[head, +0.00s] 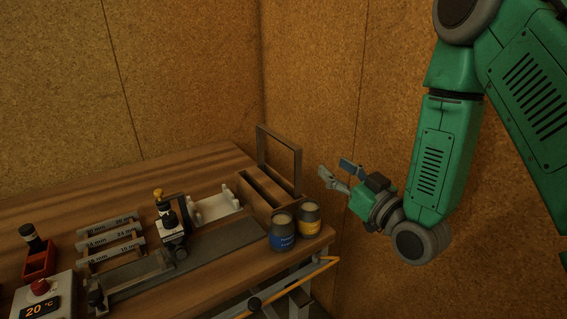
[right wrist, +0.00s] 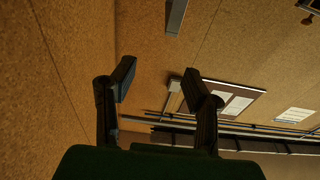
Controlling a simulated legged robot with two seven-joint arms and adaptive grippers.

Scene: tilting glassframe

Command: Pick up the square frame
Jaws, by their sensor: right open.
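The square frame (head: 298,163) is a thin grey frame, standing upright at the back right of the wooden table, by a brown wooden block with slots (head: 263,196). I cannot tell whether it sits in a slot. My right gripper (head: 337,172) is to the right of the frame in the head view, apart from it, open and empty. In the right wrist view its two dark fingers (right wrist: 160,88) are spread with nothing between them. A grey bar (right wrist: 176,16) shows at the top of that view; I cannot tell what it belongs to. My left gripper is not in view.
Two jars, blue (head: 282,232) and yellow (head: 308,217), stand at the table's right edge. A clamp-like device (head: 172,220), a white holder (head: 216,206), labelled bars (head: 108,232) and a red-button box (head: 42,298) stand further left. Cork-like walls (head: 330,80) close in behind and right.

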